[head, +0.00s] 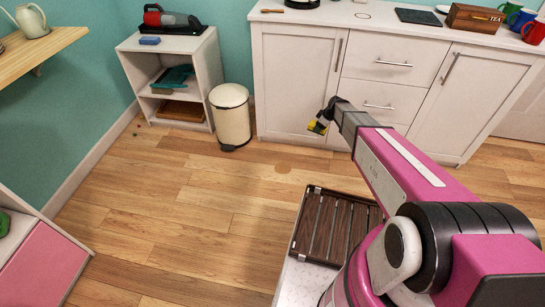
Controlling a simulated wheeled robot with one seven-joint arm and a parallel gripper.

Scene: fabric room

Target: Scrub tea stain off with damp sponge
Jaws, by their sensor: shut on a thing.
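My gripper (323,119) is in front of the white cabinets, with the arm reaching forward from the lower right. It is shut on a small yellow-and-dark sponge (317,128), partly covered by the fingers. The sponge is held in the air; I cannot tell whether it is damp. A faint brownish patch (283,168) lies on the wood floor, below and left of the gripper, apart from the sponge. A thin ring mark (362,15) shows on the white countertop (335,14).
A cream pedal bin (231,117) stands left of the cabinets (293,80), next to a white shelf unit (126,75). A blue block (150,41) lies on its top. A dark slatted rack (330,228) is close in front. The left floor is mostly clear.

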